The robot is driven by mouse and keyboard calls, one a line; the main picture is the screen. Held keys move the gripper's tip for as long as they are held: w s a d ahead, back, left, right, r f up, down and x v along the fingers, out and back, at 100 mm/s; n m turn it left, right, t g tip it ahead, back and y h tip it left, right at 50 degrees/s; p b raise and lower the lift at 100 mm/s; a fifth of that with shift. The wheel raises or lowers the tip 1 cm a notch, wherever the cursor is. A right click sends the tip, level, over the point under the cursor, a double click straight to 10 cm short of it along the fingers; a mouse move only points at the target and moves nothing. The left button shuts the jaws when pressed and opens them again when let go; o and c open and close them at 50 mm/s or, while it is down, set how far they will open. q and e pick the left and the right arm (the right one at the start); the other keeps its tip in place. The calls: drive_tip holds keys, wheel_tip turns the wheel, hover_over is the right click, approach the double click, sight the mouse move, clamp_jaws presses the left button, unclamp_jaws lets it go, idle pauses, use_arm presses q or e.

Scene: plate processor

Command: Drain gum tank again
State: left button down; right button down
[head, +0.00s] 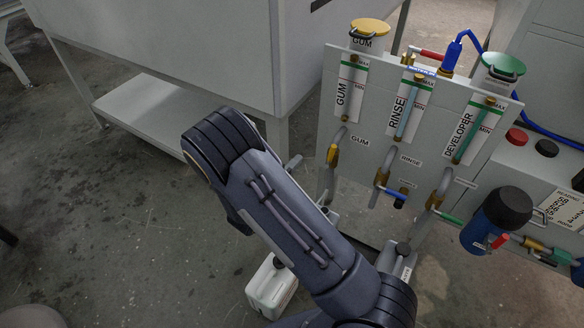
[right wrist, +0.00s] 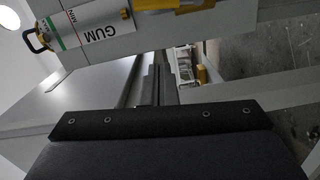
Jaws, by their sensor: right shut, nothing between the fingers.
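The gum tank (head: 362,45) with its yellow lid stands at the top left of the grey panel in the head view. Its GUM gauge (head: 345,92) is below it and also shows in the right wrist view (right wrist: 110,32). The gum drain valve has a yellow handle (head: 332,155) beside the GUM label, with a pipe below. My right arm crosses the middle of the head view and hides much of its gripper. In the right wrist view my right gripper (right wrist: 158,82) is shut and empty, near the panel below the gauge. My left gripper is not in view.
The rinse gauge (head: 408,108) and developer gauge (head: 473,132) are on the same panel, with blue-handled (head: 400,202) and green-handled (head: 450,217) valves below. A white canister (head: 270,287) stands on the floor by my arm.

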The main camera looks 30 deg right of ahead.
drive_tip(key=d+b, duration=0.2)
drive_tip(key=d, duration=0.6)
drive_tip(key=shift+s+f, duration=0.25)
drive_tip(key=shift+f, duration=0.05)
drive_tip(key=shift+d, duration=0.1)
